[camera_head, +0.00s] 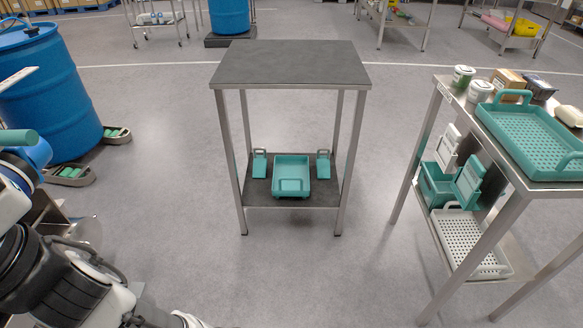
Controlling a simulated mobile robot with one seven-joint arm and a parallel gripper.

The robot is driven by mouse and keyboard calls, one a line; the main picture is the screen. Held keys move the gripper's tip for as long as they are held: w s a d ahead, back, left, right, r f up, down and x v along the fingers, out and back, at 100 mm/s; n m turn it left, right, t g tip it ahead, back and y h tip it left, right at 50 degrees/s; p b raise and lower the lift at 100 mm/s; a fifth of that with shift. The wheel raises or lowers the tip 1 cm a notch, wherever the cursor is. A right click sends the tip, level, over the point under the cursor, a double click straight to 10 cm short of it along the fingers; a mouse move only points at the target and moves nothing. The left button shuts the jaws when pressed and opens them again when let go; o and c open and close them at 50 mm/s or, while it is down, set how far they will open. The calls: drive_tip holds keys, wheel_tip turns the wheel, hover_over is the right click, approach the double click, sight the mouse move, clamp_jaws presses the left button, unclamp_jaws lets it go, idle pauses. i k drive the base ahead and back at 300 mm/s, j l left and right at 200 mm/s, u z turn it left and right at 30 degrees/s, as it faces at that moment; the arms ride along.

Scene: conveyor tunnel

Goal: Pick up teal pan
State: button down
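A teal pan-like tray (291,176) with raised sides and a handle at its front sits on the lower shelf of the small central table. A smaller upright teal piece with a grey handle stands on its left (259,163), and a similar one on its right (323,165). A larger teal perforated tray (535,140) with handles lies on top of the right table. I cannot tell for sure which of these is the teal pan. My arm shows at the lower left, far from all of them. My gripper's fingers are not visible.
The central table's dark top (290,64) is bare and overhangs its shelf; its legs flank the teal items. The right cart's lower shelf holds a teal bin (437,186) and a white perforated basket (470,243). A blue barrel (45,95) stands left. The floor between is clear.

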sight(290, 174)
drive_tip(key=i+j+z, duration=0.1)
drive_tip(key=i+z, duration=0.25)
drive_tip(key=i+j+z, duration=0.15)
drive_tip(key=i+z, duration=0.2)
drive_tip(key=i+j+z, duration=0.35)
drive_tip(key=i+j, duration=0.6)
drive_tip(key=i, duration=0.1)
